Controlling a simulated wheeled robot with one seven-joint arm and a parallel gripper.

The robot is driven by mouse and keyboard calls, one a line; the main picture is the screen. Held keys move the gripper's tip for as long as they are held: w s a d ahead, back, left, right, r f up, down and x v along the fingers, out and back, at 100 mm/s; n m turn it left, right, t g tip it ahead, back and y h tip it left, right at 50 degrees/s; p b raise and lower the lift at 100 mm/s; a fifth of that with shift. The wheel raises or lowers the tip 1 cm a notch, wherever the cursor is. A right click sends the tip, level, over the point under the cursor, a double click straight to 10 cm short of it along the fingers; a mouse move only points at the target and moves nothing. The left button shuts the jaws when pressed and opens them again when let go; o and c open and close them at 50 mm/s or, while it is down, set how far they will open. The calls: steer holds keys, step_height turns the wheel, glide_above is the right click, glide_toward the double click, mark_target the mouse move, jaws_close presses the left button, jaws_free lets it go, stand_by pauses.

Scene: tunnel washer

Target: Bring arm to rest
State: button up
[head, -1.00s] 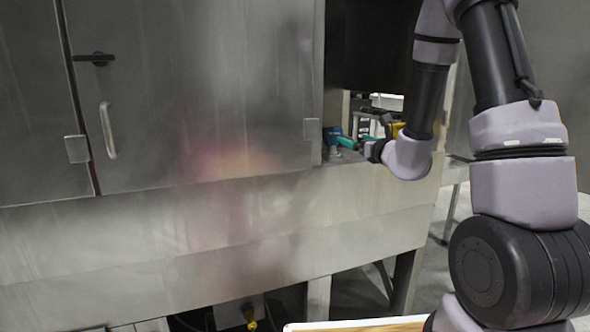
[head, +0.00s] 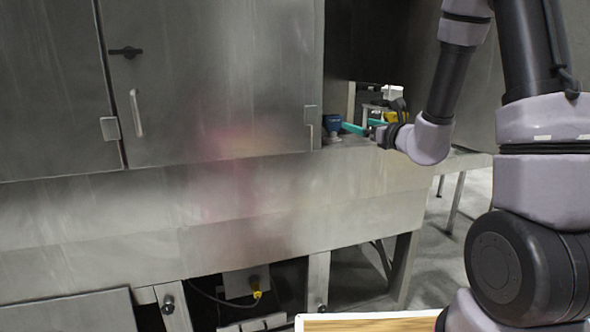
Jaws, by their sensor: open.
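My arm (head: 447,85) comes down the right side of the head view and bends at the wrist. My gripper (head: 363,126) is small and far off, pointing left into the opening of the steel machine. Its teal fingers look apart, with nothing clearly seen between them. A small blue object (head: 333,124) stands on the ledge in the opening, just left of the fingertips. I cannot tell whether they touch it.
The steel washer (head: 220,90) fills the left and middle, with a closed door, a handle (head: 137,113) and a black latch (head: 127,52). A board with a white edge (head: 370,324) lies at the bottom. Open floor (head: 470,230) shows at the right.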

steer(key=s+a+r+n+g+y, duration=0.35)
steer(key=s+a+n+g, duration=0.2)
steer(key=s+n, duration=0.3)
steer(key=s+a+r+n+g+y, duration=0.2)
steer(key=s+a+r+n+g, duration=0.25)
steer(key=s+n+g, duration=0.35)
steer(key=s+d+f+n+t+h, duration=0.1)
steer(key=s+d+n+h, duration=0.15)
steer(key=s, duration=0.25)
steer(key=s+d+f+n+h, duration=0.1)
steer(key=s+d+n+h, duration=0.1)
steer(key=s+n+h, duration=0.15)
steer(key=s+d+r+n+t+h, duration=0.1)
steer(key=d+h, duration=0.1)
steer(key=d, duration=0.3)
steer(key=s+d+r+n+t+h, duration=0.1)
steer(key=s+d+n+t+h, duration=0.1)
steer(key=d, duration=0.4)
steer(key=shift+s+r+h, duration=0.25)
steer(key=shift+r+h, duration=0.15)
steer(key=shift+h, duration=0.35)
steer(key=shift+n, duration=0.25)
